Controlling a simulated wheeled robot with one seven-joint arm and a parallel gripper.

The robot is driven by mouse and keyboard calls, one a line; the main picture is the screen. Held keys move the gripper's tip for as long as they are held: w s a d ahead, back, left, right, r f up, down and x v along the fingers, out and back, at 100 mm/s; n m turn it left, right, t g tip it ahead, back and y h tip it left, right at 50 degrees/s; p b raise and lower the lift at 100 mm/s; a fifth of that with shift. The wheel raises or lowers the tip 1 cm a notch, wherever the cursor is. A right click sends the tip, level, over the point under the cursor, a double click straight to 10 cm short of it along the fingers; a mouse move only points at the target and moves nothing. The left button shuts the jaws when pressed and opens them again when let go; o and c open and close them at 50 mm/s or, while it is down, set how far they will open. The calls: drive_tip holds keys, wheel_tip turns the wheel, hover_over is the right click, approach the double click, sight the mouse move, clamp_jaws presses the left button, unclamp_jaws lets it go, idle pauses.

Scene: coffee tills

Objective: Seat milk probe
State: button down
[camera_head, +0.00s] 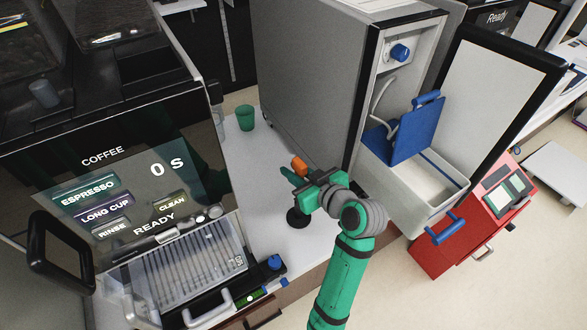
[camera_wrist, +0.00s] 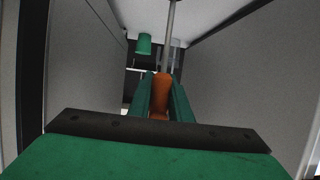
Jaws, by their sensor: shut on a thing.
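My gripper (camera_head: 300,176) is over the counter between the coffee machine and the tall grey unit. It is shut on an orange handle (camera_head: 299,164). In the wrist view, the orange handle (camera_wrist: 160,97) sits between the green fingers, and a thin metal rod (camera_wrist: 170,38) extends away beyond it. I cannot tell whether this is the milk probe. A pale hose (camera_head: 379,94) hangs inside the open grey unit (camera_head: 310,75), below a blue knob (camera_head: 399,53). A pulled-out white milk container (camera_head: 405,183) has a raised blue lid (camera_head: 417,135).
A green cup (camera_head: 245,118) stands farther back on the white counter (camera_head: 250,160). A black round-based object (camera_head: 298,217) stands below my gripper. The coffee machine (camera_head: 120,180) is left. The unit's open door (camera_head: 490,85) and a red cash drawer (camera_head: 450,235) are right.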

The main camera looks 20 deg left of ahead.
wheel_tip(320, 180, down, 8)
idle(3.1)
drive_tip(key=c, duration=1.5)
unclamp_jaws()
drive_tip(key=shift+c, duration=0.2)
drive_tip(key=v, duration=1)
drive_tip(key=shift+s+d, duration=0.2)
drive_tip(key=shift+d, duration=0.15)
drive_tip(key=shift+r, duration=0.1)
